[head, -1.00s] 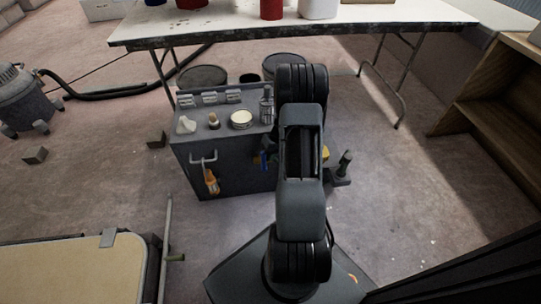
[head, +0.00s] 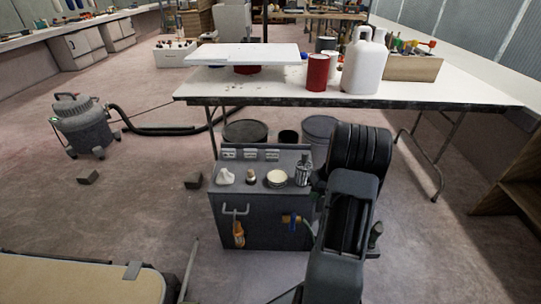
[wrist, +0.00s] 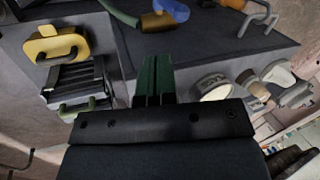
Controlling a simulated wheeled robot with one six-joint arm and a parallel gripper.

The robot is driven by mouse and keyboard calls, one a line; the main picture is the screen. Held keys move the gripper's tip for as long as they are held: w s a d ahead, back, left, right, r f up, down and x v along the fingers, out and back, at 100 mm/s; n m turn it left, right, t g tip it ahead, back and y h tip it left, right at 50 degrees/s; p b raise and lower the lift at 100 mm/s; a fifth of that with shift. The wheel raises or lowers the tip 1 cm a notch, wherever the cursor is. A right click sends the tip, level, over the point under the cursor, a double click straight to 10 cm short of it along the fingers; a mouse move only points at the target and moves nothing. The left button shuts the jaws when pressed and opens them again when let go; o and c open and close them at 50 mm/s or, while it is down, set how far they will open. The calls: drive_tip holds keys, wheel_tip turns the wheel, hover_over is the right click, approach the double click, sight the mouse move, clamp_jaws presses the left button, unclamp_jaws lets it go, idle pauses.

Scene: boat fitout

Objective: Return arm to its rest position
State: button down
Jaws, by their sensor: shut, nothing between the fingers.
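My arm (head: 345,225) stands folded in the head view, in front of the right side of a grey cabinet (head: 262,228). My gripper is hidden in the head view. In the wrist view my gripper (wrist: 153,75) shows two dark green fingers pressed together with nothing between them. They point toward the dark cabinet face (wrist: 200,38), and I cannot tell how far away it is. The wrist picture is turned, so the cabinet appears tilted.
On the cabinet top are a tin (head: 277,178) and a metal canister (head: 302,172). A white table (head: 440,90) with a red can (head: 318,72) and white jug (head: 365,65) stands behind. A vacuum (head: 85,125) is at left.

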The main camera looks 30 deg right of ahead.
drive_tip(key=shift+r, duration=0.1)
drive_tip(key=s+a+r+n+h+p, duration=0.1)
drive_tip(key=a+r+p, duration=0.6)
drive_tip(key=r, duration=0.5)
drive_tip(key=s+a+r+n+h+p, duration=0.1)
drive_tip(key=a+r+p, duration=0.6)
drive_tip(key=r, duration=0.6)
drive_tip(key=s+a+r+h+p, duration=0.1)
drive_tip(key=a+r+p, duration=0.6)
drive_tip(key=r, duration=0.5)
drive_tip(key=s+a+r+t+p, duration=0.1)
drive_tip(key=s+a+r+p, duration=0.2)
drive_tip(key=r+p, duration=0.2)
drive_tip(key=s+a+r+n+t+p, duration=0.1)
drive_tip(key=s+a+r+p, duration=0.2)
drive_tip(key=r, duration=0.4)
drive_tip(key=shift+s+a+h+p, duration=0.15)
drive_tip(key=shift+s+h+p, duration=0.4)
drive_tip(key=shift+p, duration=0.7)
drive_tip(key=shift+s+a+y, duration=0.1)
drive_tip(key=shift+s+y, duration=0.05)
drive_tip(key=shift+y, duration=0.1)
